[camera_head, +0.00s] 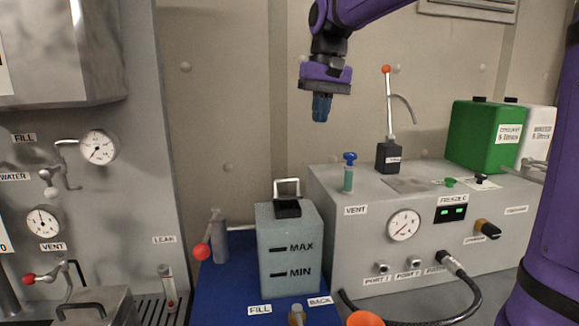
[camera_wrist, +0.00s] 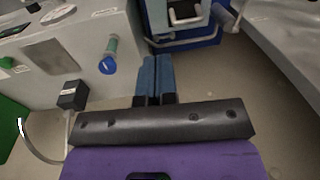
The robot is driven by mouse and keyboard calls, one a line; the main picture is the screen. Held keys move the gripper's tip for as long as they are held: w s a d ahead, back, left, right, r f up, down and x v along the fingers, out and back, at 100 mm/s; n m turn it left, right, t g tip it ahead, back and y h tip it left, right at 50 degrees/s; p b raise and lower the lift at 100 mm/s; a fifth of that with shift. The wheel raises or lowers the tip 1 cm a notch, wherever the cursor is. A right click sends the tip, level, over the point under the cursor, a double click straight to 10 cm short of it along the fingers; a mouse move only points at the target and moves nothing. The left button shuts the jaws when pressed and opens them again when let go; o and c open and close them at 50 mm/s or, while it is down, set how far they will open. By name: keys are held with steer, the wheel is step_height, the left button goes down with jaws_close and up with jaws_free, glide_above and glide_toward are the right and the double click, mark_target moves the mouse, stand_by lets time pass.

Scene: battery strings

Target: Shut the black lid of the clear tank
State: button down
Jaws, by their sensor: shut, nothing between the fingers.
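The clear tank (camera_head: 289,262), pale and marked MAX and MIN, stands upright on a blue base (camera_head: 222,290). The black lid (camera_head: 287,209) shows as a small dark square on its top, with a pale upright loop (camera_head: 287,182) behind it; I cannot tell how far the lid is open. My gripper (camera_head: 321,118) is high above the tank and to its right in the head view, pointing down, its blue fingers shut and empty. In the wrist view the shut fingers (camera_wrist: 152,62) are apart from everything, and a pale loop (camera_wrist: 186,14) shows at the top.
Right of the tank is a grey cabinet (camera_head: 345,225) with a gauge, ports, a blue-topped vent tube (camera_head: 348,172) and a red-tipped lever (camera_head: 387,100). A red-ended valve lever (camera_head: 202,251) is left of the tank. Green (camera_head: 483,137) and white containers stand at the right.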

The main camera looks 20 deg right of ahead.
steer(key=w+a+f+g, duration=0.15)
steer(key=w+a, duration=0.25)
steer(key=w, duration=0.7)
glide_toward(287, 180)
steer(key=w+f, duration=0.4)
steer(key=f, duration=0.1)
steer(key=shift+s+a+f+g+h, duration=0.1)
steer(key=shift+s+f+g+h, duration=0.1)
steer(key=shift+s+f, duration=0.3)
steer(key=shift+s+a+f+g+h, duration=0.1)
steer(key=shift+s+f+h, duration=0.2)
steer(key=shift+s, duration=0.4)
steer(key=shift+s+a+f, duration=0.1)
steer(key=shift+s+f, duration=0.2)
steer(key=shift+f, duration=0.05)
steer(key=shift+s+a+f+t, duration=0.1)
steer(key=shift+s+f+t, duration=0.05)
steer(key=shift+s+t, duration=0.55)
steer(key=shift+s+a+f+t, duration=0.1)
steer(key=shift+s+f+t, duration=0.1)
steer(key=shift+s+t, duration=0.4)
steer(key=shift+s+a+f+t, duration=0.1)
steer(key=shift+s+f+t, duration=0.15)
steer(key=shift+f, duration=0.05)
steer(key=shift+r, duration=0.15)
